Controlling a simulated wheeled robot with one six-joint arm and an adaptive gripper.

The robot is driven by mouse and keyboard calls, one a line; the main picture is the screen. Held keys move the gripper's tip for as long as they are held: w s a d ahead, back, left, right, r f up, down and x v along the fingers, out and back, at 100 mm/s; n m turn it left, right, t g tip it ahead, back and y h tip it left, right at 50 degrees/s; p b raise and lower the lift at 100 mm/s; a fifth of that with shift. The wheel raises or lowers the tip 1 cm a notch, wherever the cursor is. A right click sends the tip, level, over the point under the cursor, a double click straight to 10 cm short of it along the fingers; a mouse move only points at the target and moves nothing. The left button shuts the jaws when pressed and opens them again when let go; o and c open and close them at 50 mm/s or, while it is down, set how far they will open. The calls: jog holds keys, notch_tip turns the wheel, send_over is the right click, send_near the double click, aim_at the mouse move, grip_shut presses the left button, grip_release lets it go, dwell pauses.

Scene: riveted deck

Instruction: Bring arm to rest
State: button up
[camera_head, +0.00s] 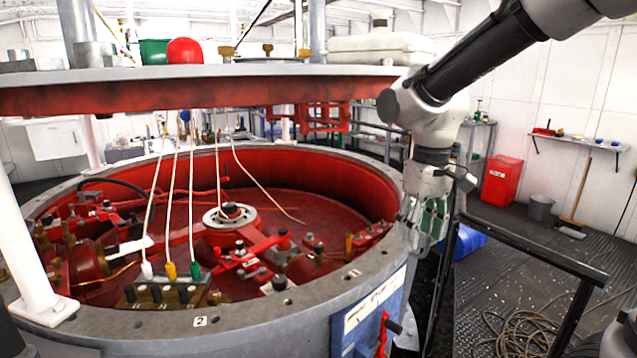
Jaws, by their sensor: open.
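My arm (475,62) comes in from the top right and bends down at the elbow. My gripper (428,218) hangs pointing down beside the right rim of the large round grey housing (250,325). It looks empty, and its fingers are small and partly lost against the green and dark parts around them. I cannot tell whether it touches the rim.
The housing has a red interior with cables and fittings, under a raised plate (200,92). A black railing (530,250) stands right of my gripper.

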jog(key=s+d+r+m+t, duration=0.2)
jog(key=s+d, duration=0.5)
jog(key=d, duration=0.1)
jog(key=s+d+r+m+t, duration=0.2)
jog(key=s+d+r+m, duration=0.1)
jog(key=s+d, duration=0.5)
jog(key=shift+d, duration=0.2)
